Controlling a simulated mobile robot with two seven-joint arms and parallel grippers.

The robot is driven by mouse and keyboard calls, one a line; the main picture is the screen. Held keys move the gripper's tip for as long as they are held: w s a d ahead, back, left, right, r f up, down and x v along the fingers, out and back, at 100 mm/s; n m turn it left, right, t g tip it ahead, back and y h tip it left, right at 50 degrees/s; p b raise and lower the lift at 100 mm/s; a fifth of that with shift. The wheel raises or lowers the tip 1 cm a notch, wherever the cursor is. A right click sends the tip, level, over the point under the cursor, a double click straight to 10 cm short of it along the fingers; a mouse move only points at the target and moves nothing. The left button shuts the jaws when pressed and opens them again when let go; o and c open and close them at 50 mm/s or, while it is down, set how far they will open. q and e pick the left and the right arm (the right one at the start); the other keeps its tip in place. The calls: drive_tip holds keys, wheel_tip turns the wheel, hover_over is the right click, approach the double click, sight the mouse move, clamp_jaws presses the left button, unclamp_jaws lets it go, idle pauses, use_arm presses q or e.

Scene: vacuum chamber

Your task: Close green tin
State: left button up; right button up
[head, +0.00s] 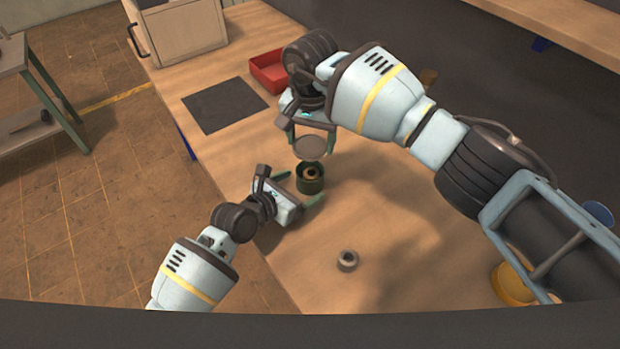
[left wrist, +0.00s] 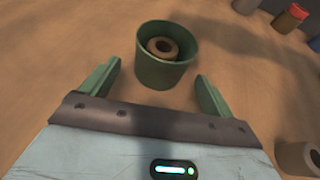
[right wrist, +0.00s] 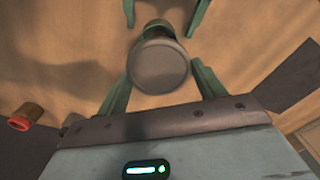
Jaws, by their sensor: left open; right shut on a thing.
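The green tin (head: 311,187) stands upright and open on the table, with a brown ring-shaped part (left wrist: 162,47) inside it. My left gripper (head: 306,185) is open, low over the table. In the left wrist view the tin (left wrist: 165,74) is just ahead of and between its fingertips. My right gripper (head: 310,141) is shut on a round grey lid (head: 310,149), held by its edges above the tin, apart from it. In the right wrist view the lid (right wrist: 158,66) hides most of the tin.
A grey ring-shaped part (head: 347,260) lies on the table in front. A red tray (head: 268,75) and a dark mat (head: 225,105) lie further back, near a wooden cabinet (head: 180,30). A yellow round thing (head: 512,285) is at right, partly behind my right arm.

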sight(309, 179)
use_arm(q)
drive_tip(key=shift+w+d, duration=0.85)
drive_tip(key=shift+w, duration=0.15)
drive_tip(key=shift+w+d+f, duration=0.2)
drive_tip(key=shift+w+d, duration=0.25)
drive_tip(key=c, duration=1.5)
use_arm(e)
drive_tip(key=shift+f, duration=2.55)
